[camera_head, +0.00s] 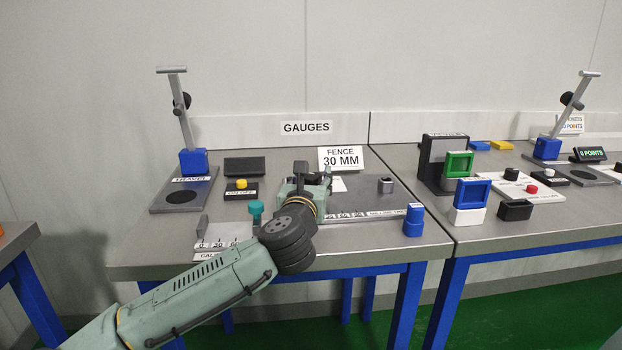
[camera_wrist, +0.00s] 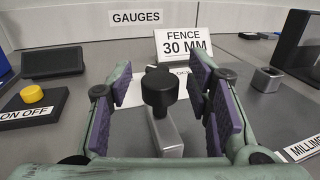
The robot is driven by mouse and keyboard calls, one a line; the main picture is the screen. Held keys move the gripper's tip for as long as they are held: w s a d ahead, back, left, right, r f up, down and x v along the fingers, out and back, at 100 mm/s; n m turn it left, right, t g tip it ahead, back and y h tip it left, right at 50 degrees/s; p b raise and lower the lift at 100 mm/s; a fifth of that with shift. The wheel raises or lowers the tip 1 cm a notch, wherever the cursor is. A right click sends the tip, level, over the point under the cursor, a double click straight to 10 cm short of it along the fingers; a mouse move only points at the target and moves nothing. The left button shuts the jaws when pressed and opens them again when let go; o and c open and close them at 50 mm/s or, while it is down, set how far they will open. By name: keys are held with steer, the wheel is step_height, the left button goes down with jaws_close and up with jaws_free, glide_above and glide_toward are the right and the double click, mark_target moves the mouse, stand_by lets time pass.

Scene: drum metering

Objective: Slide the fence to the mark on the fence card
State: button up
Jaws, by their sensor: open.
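The fence card (camera_head: 341,158) reads "FENCE 30 MM" and stands at the back of the gauges table; it also shows in the wrist view (camera_wrist: 183,45). In the wrist view a grey metal bar (camera_wrist: 166,136) with a black knob (camera_wrist: 159,90) on top, which looks like the fence, stands between my gripper's (camera_wrist: 160,78) purple-padded fingers. The fingers are open, with a gap on both sides of the knob. In the head view my gripper (camera_head: 312,172) covers the fence. A millimetre scale (camera_head: 368,214) runs along the plate's front edge; its zero end is hidden.
A black box with a yellow button (camera_head: 241,184) and a teal knob (camera_head: 256,208) are left of my gripper. A grey block with a hole (camera_head: 385,185) sits on the plate to the right. A blue-based stand (camera_head: 193,162) is far left.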

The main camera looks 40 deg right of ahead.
steer(key=shift+c, duration=0.2)
jaws_close()
stand_by(0.3)
